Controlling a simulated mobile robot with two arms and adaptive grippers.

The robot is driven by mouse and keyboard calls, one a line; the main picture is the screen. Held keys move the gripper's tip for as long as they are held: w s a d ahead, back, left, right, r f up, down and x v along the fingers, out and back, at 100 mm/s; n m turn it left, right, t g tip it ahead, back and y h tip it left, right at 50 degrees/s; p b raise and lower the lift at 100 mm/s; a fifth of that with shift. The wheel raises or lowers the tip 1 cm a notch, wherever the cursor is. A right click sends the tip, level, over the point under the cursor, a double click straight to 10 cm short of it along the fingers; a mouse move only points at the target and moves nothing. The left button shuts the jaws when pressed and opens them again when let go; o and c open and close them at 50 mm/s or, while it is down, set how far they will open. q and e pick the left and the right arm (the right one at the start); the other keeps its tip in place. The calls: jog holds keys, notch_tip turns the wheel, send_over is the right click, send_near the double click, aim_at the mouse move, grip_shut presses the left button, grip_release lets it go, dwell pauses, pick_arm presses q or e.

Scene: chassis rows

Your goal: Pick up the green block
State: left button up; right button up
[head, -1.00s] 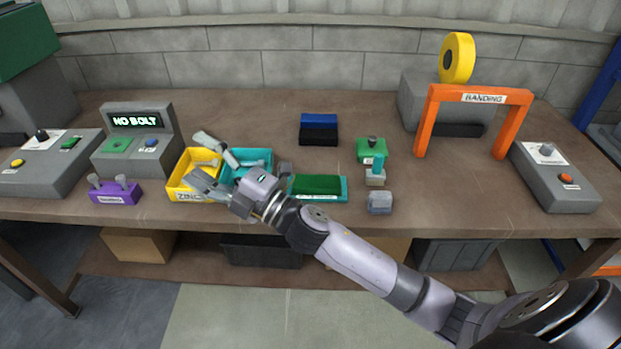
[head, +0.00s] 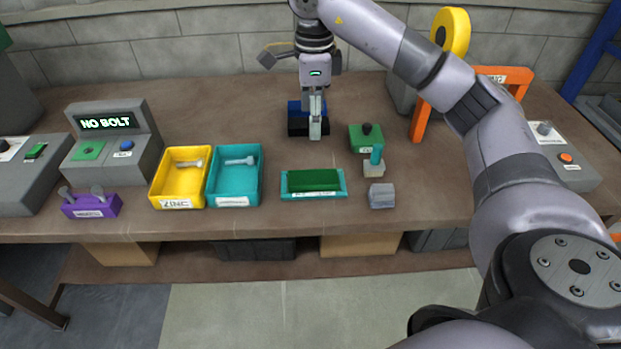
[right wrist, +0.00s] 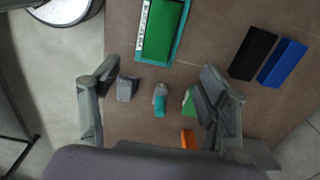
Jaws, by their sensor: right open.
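The green block (head: 313,179) lies in a shallow teal tray (head: 286,193) with a white label, near the front middle of the bench. In the right wrist view, the green block (right wrist: 162,28) and teal tray (right wrist: 182,42) show at the top, beyond the fingertips. My right gripper (head: 315,130) points down over the back of the bench, in front of the blue and black blocks and behind the green block. In the right wrist view, my right gripper (right wrist: 160,72) has its fingers wide apart with nothing held. My left gripper is not in view.
Yellow (head: 156,196) and teal (head: 212,192) bins holding bolts stand left of the tray. A green fixture with a black knob (head: 366,138), a teal-topped piece (head: 375,163) and a grey block (head: 382,195) stand to its right. Blue (right wrist: 284,62) and black (right wrist: 253,53) blocks lie behind.

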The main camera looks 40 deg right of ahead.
jog(key=p, duration=0.1)
send_over(313, 177)
notch_tip(313, 177, down, 12)
jog(key=shift+a+r, duration=0.1)
jog(key=shift+r, duration=0.15)
notch_tip(313, 177, down, 4)
jog(key=shift+f+p, duration=0.1)
jog(key=shift+p, duration=0.7)
jog(key=shift+f, duration=0.5)
jog(key=shift+c, duration=0.6)
jog(key=shift+r, duration=0.1)
grip_shut()
